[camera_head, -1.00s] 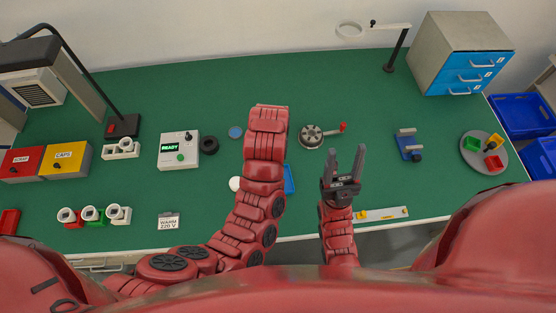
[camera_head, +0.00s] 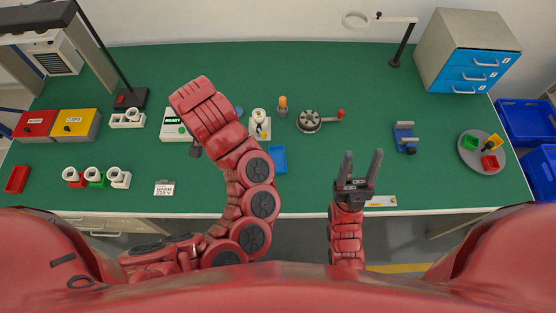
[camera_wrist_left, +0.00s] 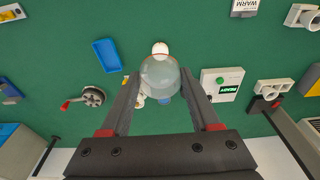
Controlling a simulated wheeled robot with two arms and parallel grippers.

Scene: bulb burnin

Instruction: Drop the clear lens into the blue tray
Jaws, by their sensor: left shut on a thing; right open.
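The clear lens (camera_wrist_left: 159,80) is a translucent dome between the fingertips of my left gripper (camera_wrist_left: 160,75), which is shut on it in the left wrist view. In the head view my left arm hides the lens and most of that gripper. The blue tray (camera_head: 278,159) lies on the green table right of my left arm. The tray also shows in the left wrist view (camera_wrist_left: 107,54), left of the lens and apart from it. My right gripper (camera_head: 361,169) is open and empty over the table's front edge.
A white fixture (camera_head: 260,128) stands just behind the tray, with an orange-topped piece (camera_head: 282,106) near it. A round grey device with a red knob (camera_head: 310,121) is farther right. The READY box (camera_head: 173,125) is partly behind my left arm.

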